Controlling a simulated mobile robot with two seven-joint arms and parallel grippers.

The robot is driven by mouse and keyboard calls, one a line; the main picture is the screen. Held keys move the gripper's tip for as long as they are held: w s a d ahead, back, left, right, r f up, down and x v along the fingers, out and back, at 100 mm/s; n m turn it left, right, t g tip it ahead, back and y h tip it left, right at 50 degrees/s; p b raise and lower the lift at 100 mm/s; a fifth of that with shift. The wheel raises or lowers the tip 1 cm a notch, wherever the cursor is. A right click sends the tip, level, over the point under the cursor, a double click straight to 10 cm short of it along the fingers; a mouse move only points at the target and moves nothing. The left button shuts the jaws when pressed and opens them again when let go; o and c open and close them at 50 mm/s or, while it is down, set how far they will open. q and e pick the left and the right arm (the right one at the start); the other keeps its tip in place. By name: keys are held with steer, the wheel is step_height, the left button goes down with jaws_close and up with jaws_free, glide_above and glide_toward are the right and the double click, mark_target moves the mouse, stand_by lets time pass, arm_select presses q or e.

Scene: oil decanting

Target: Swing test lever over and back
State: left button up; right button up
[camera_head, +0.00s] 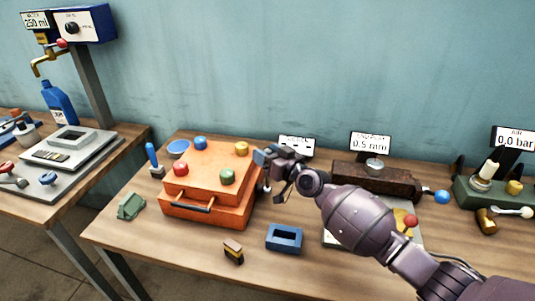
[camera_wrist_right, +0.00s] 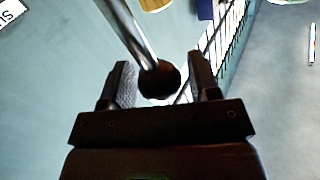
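The test lever (camera_wrist_right: 135,35) shows in the right wrist view as a shiny metal rod ending in a dark round knob (camera_wrist_right: 160,80). The knob sits between the two fingers of my right gripper (camera_wrist_right: 161,76), with a visible gap on each side. In the head view my right gripper (camera_head: 264,160) is at the right side of the orange box (camera_head: 205,180), near its upper edge. The lever is mostly hidden there by the gripper. My left gripper is not in view.
The orange box carries several coloured knobs and a front handle. A blue frame (camera_head: 285,238) and a small dark-and-yellow block (camera_head: 233,252) lie in front. A gauge display (camera_head: 370,144) and a brown device (camera_head: 375,184) stand to the right.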

jaws_close()
steer(key=shift+s+a+f+n+b, duration=0.1)
steer(key=shift+s+f+n+b, duration=0.1)
steer(key=shift+s+n+b, duration=0.2)
arm_select(q)
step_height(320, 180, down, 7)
steer(key=b, duration=0.6)
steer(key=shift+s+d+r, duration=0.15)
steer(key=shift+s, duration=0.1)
arm_select(e)
steer(key=s+a+f+n+t+y, duration=0.1)
steer(key=s+a+f+n+y, duration=0.1)
steer(key=s+n, duration=0.4)
steer(key=shift+s+a+f+t+y, duration=0.2)
steer(key=shift+s+t+y, duration=0.25)
steer(key=shift+y, duration=0.45)
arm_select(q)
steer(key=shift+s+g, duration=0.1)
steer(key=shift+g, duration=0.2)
arm_select(e)
steer(key=shift+o, duration=1.2)
jaws_free()
steer(key=shift+r, duration=0.1)
